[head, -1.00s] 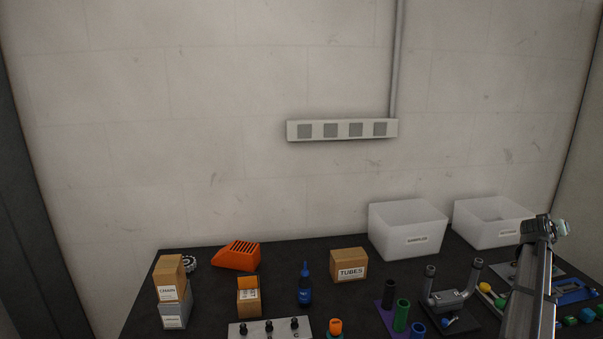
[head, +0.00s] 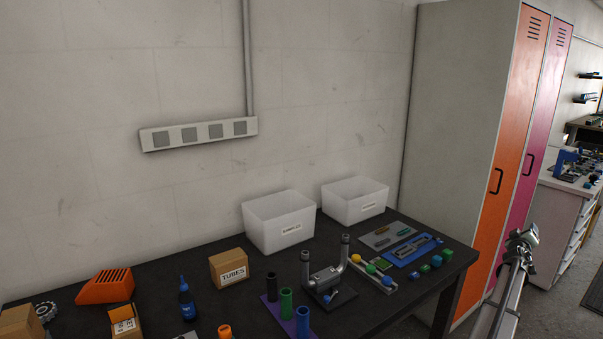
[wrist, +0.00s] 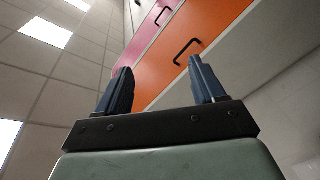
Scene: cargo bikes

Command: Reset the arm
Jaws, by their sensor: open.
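My gripper (wrist: 160,90) shows in the wrist view with its two dark fingers apart and nothing between them. It points up toward the orange and pink locker doors and the ceiling. In the head view my arm rises at the lower right, off the right end of the dark table (head: 355,322). The gripper fingers cannot be made out in the head view.
Two white bins (head: 280,220) (head: 355,201) stand at the back of the table. A tubes box (head: 229,268), a blue bottle (head: 187,300), colored cylinders (head: 287,302) and a grey pipe fixture (head: 325,278) stand in front. An orange locker (head: 510,150) is behind my arm at the right.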

